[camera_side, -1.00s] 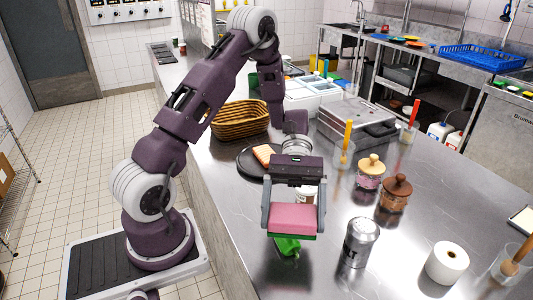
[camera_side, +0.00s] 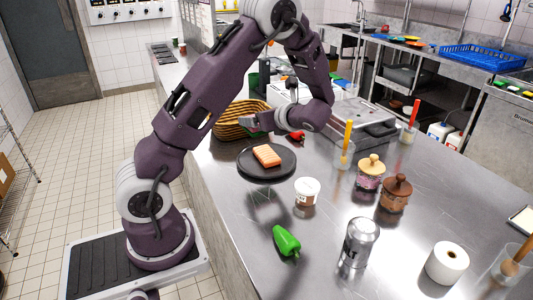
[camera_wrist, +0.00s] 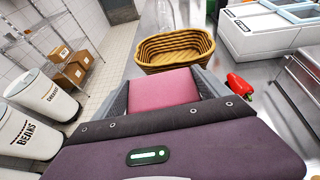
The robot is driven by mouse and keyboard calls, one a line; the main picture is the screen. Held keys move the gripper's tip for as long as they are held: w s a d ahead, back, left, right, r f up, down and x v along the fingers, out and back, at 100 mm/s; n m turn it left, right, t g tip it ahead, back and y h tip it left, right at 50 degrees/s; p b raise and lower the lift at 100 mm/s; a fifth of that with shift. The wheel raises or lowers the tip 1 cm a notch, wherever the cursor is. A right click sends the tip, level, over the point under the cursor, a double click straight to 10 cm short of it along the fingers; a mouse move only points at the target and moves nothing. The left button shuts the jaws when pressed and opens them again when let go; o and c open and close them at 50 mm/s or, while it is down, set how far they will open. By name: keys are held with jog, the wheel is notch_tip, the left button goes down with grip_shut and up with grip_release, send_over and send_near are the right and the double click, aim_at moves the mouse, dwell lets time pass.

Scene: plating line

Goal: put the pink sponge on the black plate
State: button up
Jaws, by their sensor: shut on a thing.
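The pink sponge (camera_wrist: 163,86) is held between the two fingers of my gripper (camera_wrist: 165,92) in the wrist view. In the side view I cannot clearly make out the sponge; my gripper (camera_side: 258,122) is turned side-on beside the wicker basket, behind the black plate. The plate does not show in the wrist view.
The wicker basket (camera_wrist: 160,62) stands just ahead of the sponge. A red pepper (camera_wrist: 238,83) lies to its right.

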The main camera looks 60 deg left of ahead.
aim_at(266, 152)
jog(key=shift+w+a+f+m+t, duration=0.1)
jog(key=shift+w+a+m+t, duration=0.05)
jog(key=shift+w+m+t, duration=0.25)
jog(key=shift+w+a+f+m+t, duration=0.1)
jog(key=shift+w+m+t, duration=0.15)
jog(key=shift+w, duration=0.25)
notch_tip(266, 152, down, 8)
jog(key=shift+f, duration=0.15)
jog(key=shift+f, duration=0.1)
jog(key=o, duration=1.2)
jog(key=shift+c, duration=0.2)
